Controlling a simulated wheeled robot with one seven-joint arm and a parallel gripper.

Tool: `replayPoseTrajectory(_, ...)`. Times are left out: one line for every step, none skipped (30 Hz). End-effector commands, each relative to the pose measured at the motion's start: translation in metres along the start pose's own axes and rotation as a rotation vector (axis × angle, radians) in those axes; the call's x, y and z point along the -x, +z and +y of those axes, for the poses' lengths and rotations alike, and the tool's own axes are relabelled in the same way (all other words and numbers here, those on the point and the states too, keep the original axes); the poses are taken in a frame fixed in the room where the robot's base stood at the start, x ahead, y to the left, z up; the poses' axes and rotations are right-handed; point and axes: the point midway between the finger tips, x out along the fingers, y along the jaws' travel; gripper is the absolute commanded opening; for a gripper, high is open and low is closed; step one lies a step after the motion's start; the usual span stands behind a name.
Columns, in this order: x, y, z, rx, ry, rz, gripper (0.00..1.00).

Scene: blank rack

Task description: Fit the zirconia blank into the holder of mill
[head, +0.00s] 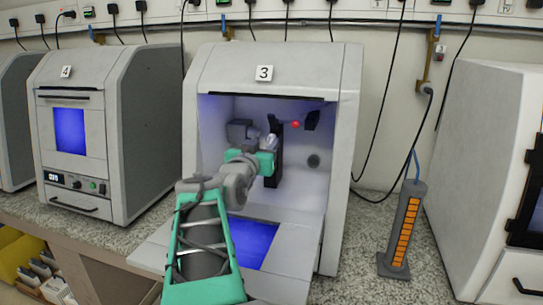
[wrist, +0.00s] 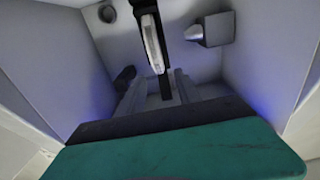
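The mill (head: 264,72) numbered 3 stands with its front open, and my arm reaches inside. The zirconia blank (wrist: 152,42) shows nearly edge-on in the wrist view as a pale, upright, thin disc. It is at the black holder (wrist: 165,86), which also shows in the head view (head: 273,170). I cannot tell how deep the blank sits in it. My gripper (wrist: 159,72) has its two grey fingers apart, with the near edge of the blank around the gap between their tips and no visible contact.
Inside the chamber, a grey block with a spindle-like tip (wrist: 213,30) is right of the blank, and a dark fitting (wrist: 125,76) is left. The lowered door (head: 255,243) lies below my arm. Mill 4 (head: 66,72) stands left, and a grey-orange post (head: 404,228) right.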

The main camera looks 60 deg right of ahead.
Motion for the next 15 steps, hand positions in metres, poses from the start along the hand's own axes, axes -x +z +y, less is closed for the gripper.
replayPoseTrajectory(-0.009,-0.002,0.001,0.001,0.002,-0.002,0.40)
replayPoseTrajectory(-0.015,-0.003,0.001,0.001,0.002,-0.003,0.40)
replayPoseTrajectory(-0.022,-0.003,0.001,0.002,0.002,-0.003,0.40)
replayPoseTrajectory(-0.028,-0.003,0.001,0.002,0.001,-0.005,0.40)
replayPoseTrajectory(-0.033,-0.003,0.001,0.002,0.001,-0.004,0.40)
replayPoseTrajectory(-0.038,-0.003,0.001,0.002,0.000,-0.004,0.40)
replayPoseTrajectory(-0.041,-0.003,0.000,0.002,-0.002,-0.004,0.40)
replayPoseTrajectory(-0.043,-0.002,0.000,0.002,-0.002,-0.004,0.40)
replayPoseTrajectory(-0.044,-0.002,0.000,0.001,-0.003,-0.003,0.40)
replayPoseTrajectory(-0.044,-0.002,0.000,0.001,-0.003,-0.002,0.40)
replayPoseTrajectory(-0.044,-0.002,0.000,0.001,-0.003,-0.002,0.40)
replayPoseTrajectory(-0.044,-0.002,-0.001,0.001,-0.004,-0.002,0.40)
replayPoseTrajectory(-0.044,-0.002,-0.001,0.001,-0.004,-0.002,0.40)
replayPoseTrajectory(-0.044,-0.002,-0.001,0.001,-0.004,-0.003,0.40)
replayPoseTrajectory(-0.044,-0.002,-0.001,0.001,-0.004,-0.003,0.38)
